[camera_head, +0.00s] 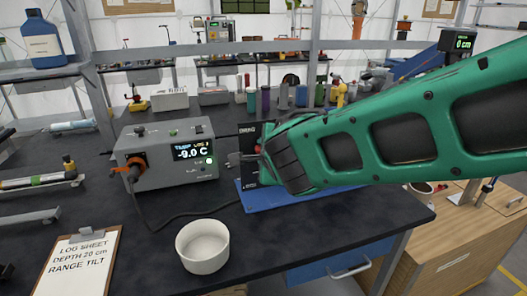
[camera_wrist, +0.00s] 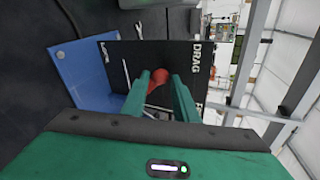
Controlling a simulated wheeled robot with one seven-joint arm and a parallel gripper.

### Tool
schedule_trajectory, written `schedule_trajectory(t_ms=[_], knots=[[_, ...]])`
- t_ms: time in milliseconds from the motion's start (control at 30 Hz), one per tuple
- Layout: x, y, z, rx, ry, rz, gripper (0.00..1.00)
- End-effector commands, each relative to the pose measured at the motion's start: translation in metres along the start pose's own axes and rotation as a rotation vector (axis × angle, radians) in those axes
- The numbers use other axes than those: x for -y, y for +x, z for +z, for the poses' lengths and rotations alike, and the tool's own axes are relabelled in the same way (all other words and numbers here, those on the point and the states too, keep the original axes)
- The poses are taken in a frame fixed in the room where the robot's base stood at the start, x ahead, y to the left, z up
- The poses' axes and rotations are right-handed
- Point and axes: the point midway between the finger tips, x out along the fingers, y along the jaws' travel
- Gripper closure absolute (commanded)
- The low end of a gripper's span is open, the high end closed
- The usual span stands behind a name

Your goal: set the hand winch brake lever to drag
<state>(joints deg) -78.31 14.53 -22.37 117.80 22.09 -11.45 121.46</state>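The hand winch's black panel (camera_wrist: 195,62) stands beside a blue base plate (camera_wrist: 72,68) in the wrist view. It carries the white word DRAG at its right side and a smaller, unreadable label at its left. A red knob (camera_wrist: 159,77), apparently the brake lever's end, shows between the green fingers of my gripper (camera_wrist: 160,82). The fingers stand apart, one on each side of the knob; I cannot tell if they touch it. In the head view the panel (camera_head: 247,140) is mostly hidden behind my green arm, and the blue base (camera_head: 255,201) shows below.
A grey temperature logger (camera_head: 165,172) with an orange connector and cable stands left of the winch. A white bowl (camera_head: 202,247) and a log sheet clipboard (camera_head: 78,262) lie in front. Bottles and tools stand behind. The dark bench (camera_head: 320,215) is clear in front of the base.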

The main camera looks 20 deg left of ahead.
Motion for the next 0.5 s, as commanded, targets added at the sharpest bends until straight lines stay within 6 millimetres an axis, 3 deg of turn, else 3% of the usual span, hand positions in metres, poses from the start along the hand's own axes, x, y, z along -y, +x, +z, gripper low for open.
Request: schedule_trajectory(t_ms=[500], knots=[[0.001,-0.082,-0.001,0.001,0.002,-0.001,0.73]])
